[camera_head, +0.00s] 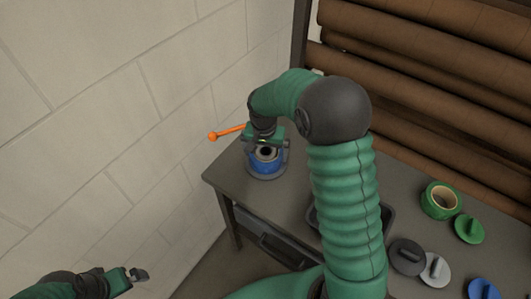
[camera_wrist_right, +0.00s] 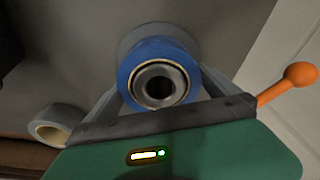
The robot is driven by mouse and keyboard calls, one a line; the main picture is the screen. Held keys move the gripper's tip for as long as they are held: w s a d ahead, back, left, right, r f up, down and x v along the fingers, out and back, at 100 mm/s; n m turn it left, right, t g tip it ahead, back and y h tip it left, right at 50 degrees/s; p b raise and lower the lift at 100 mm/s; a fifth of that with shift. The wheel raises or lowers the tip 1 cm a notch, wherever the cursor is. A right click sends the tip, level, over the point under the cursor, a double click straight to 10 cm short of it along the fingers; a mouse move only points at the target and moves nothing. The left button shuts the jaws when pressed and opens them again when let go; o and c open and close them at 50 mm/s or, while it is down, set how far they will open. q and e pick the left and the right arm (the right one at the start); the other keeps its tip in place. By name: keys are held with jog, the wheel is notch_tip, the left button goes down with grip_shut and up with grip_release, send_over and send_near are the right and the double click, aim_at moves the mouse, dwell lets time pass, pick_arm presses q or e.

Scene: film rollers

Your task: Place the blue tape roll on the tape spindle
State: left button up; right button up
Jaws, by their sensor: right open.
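The blue tape roll (camera_head: 262,167) sits around the tape spindle (camera_head: 266,153) at the far left end of the table. In the right wrist view the blue roll (camera_wrist_right: 127,82) rings the spindle's dark hollow core (camera_wrist_right: 159,88), with a grey round part behind it. My right gripper (camera_head: 264,143) is open just above the roll, with its fingers on either side of it in the wrist view; whether they touch it cannot be told. My left gripper (camera_head: 139,275) is low at the left, away from the table, and its jaw state is unclear.
An orange-knobbed lever (camera_head: 213,136) sticks out left of the spindle. A green tape roll (camera_head: 428,199) and handled discs in green (camera_head: 469,230), dark grey (camera_head: 407,258), light grey (camera_head: 435,270) and blue (camera_head: 483,290) lie at right. A grey roll (camera_wrist_right: 70,113) shows in the wrist view.

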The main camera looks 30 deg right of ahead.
notch_tip(320, 180, up, 11)
jog(key=s+a+p, duration=0.1)
jog(key=s+a+f+n, duration=0.4)
jog(key=s+a, duration=0.1)
jog(key=s, duration=0.2)
jog(key=s+a+f+n+t+y, duration=0.1)
jog(key=s+a+f+n, duration=0.2)
jog(key=s+a+n, duration=0.2)
jog(key=s, duration=0.3)
jog(key=shift+s+a+f+t, duration=0.2)
jog(key=shift+a+f+t, duration=0.1)
jog(key=shift+a+f, duration=0.1)
jog(key=shift+w+d+f, duration=0.1)
jog(key=shift+w+d, duration=0.05)
jog(key=shift+w, duration=0.1)
jog(key=shift+c, duration=0.3)
